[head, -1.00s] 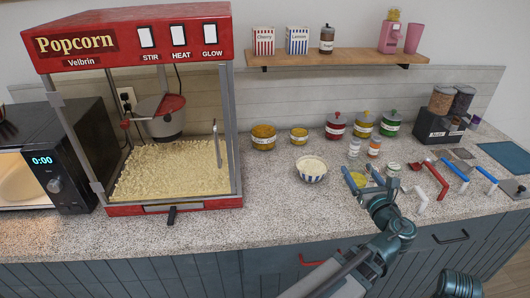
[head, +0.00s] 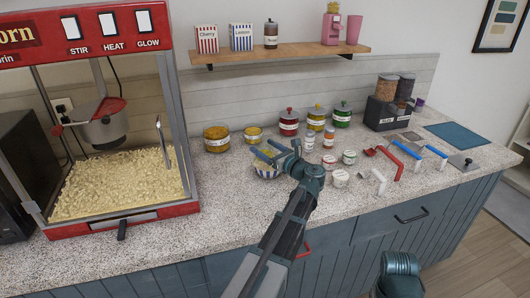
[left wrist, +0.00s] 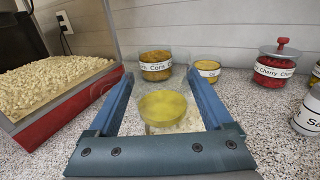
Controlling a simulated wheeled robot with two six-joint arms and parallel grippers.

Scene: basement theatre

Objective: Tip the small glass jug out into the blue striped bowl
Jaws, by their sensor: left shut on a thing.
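The blue striped bowl (head: 266,174) stands on the speckled counter, partly covered by my left gripper (head: 270,152) in the head view. In the left wrist view, the small glass jug (left wrist: 163,106) with yellow contents sits between the fingers of my left gripper (left wrist: 165,100), which is shut on it. Pale contents of the bowl (left wrist: 186,122) show just below and behind the jug, so the jug is over or close above the bowl. The jug looks roughly upright; its exact tilt is unclear.
The popcorn machine (head: 118,215) stands to the left. A corn jar (head: 216,140) and a smaller yellow jar (head: 253,135) are behind the bowl. Lidded jars, including a red one (head: 289,123), and small pots are to the right. The counter front at left is clear.

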